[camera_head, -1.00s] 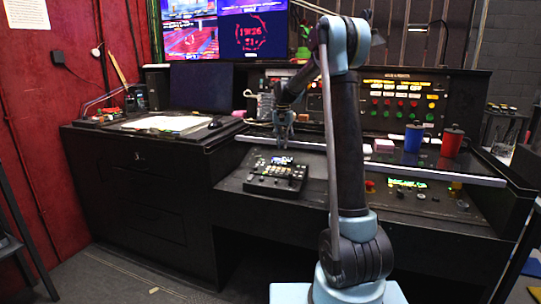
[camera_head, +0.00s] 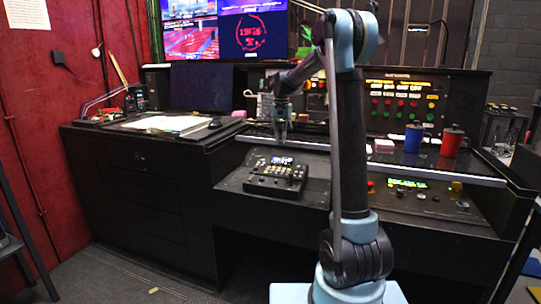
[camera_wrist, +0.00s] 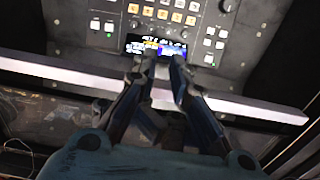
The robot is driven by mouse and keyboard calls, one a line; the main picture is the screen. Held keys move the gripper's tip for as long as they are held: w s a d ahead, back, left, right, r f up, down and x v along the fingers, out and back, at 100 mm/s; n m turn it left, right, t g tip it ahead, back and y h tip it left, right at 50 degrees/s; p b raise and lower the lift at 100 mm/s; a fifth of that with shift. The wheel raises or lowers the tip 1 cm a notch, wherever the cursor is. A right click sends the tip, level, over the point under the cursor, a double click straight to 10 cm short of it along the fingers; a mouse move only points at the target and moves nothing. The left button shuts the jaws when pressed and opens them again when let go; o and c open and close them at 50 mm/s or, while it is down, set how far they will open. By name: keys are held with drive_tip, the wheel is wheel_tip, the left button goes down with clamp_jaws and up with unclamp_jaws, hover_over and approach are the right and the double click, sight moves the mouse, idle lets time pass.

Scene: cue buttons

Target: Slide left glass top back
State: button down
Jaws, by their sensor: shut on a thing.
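The left glass top (camera_head: 257,139) lies over the back of the desk, with a pale metal front edge. In the wrist view this edge (camera_wrist: 60,72) crosses as a slanted bar, with dark reflective glass below it in the picture. My gripper (camera_head: 280,138) is at this edge in the head view. In the wrist view my gripper (camera_wrist: 164,68) has its fingers across the bar, closed with a narrow gap between the tips. The exact contact is hidden by the fingers.
A black control panel with buttons and a small screen (camera_head: 277,175) sits in front of the edge. A blue mug (camera_head: 413,137), a red mug (camera_head: 452,142) and a pink block (camera_head: 384,145) stand to the right. A laptop-like dark screen (camera_head: 201,87) is at left.

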wheel_tip(320, 180, up, 6)
drive_tip(key=shift+f, duration=0.25)
idle(0.4)
